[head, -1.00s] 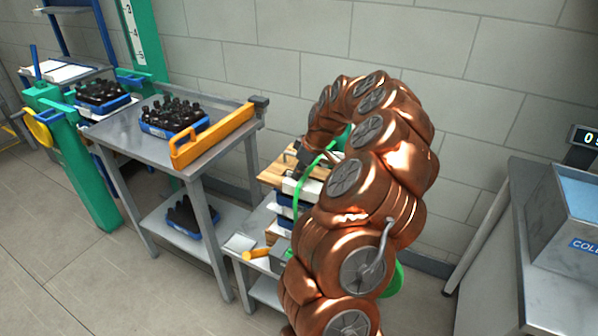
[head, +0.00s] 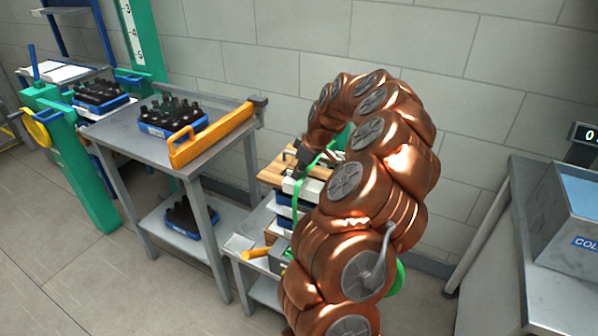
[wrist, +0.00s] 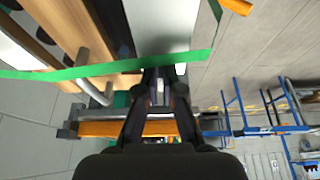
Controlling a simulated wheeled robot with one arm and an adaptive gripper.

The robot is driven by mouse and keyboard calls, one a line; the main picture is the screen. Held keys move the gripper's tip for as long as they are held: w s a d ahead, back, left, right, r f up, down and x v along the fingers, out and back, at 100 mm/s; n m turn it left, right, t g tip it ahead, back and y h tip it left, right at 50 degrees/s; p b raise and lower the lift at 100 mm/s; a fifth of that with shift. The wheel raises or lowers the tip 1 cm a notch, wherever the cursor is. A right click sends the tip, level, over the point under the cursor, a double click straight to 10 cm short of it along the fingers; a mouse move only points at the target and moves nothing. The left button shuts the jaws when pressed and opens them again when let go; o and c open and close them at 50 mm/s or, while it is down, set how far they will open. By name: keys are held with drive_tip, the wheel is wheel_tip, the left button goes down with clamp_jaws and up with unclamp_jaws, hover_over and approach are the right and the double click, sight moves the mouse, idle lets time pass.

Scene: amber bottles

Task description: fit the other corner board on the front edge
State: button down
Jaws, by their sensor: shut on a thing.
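My gripper (wrist: 160,90) is shut on a small pale piece (wrist: 158,86), probably the corner board, mostly hidden between the fingertips. In the head view my gripper (head: 306,160) is a dark shape over the strapped stack, partly hidden by my arm. A green strap (wrist: 110,69) crosses just beyond the fingertips in the wrist view; it also runs down the stack in the head view (head: 297,202). The stack has a wooden top (head: 272,176), a white piece (head: 303,187) at its front edge and blue crates (head: 284,212) below. I cannot tell whether the held piece touches the edge.
A grey low bench (head: 238,262) stands under the stack, with an orange-handled tool (head: 257,253) on it. To the left, a metal table (head: 112,128) carries a blue crate of amber bottles (head: 170,118) and an orange rail (head: 212,137). Another grey bench (head: 530,250) is at right.

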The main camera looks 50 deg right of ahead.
drive_tip(key=shift+f+b, duration=0.7)
drive_tip(key=shift+f, duration=0.25)
idle(0.5)
drive_tip(key=c, duration=1.2)
unclamp_jaws()
drive_tip(key=shift+c, duration=0.2)
drive_tip(key=shift+r, duration=0.2)
drive_tip(key=shift+r, duration=3.35)
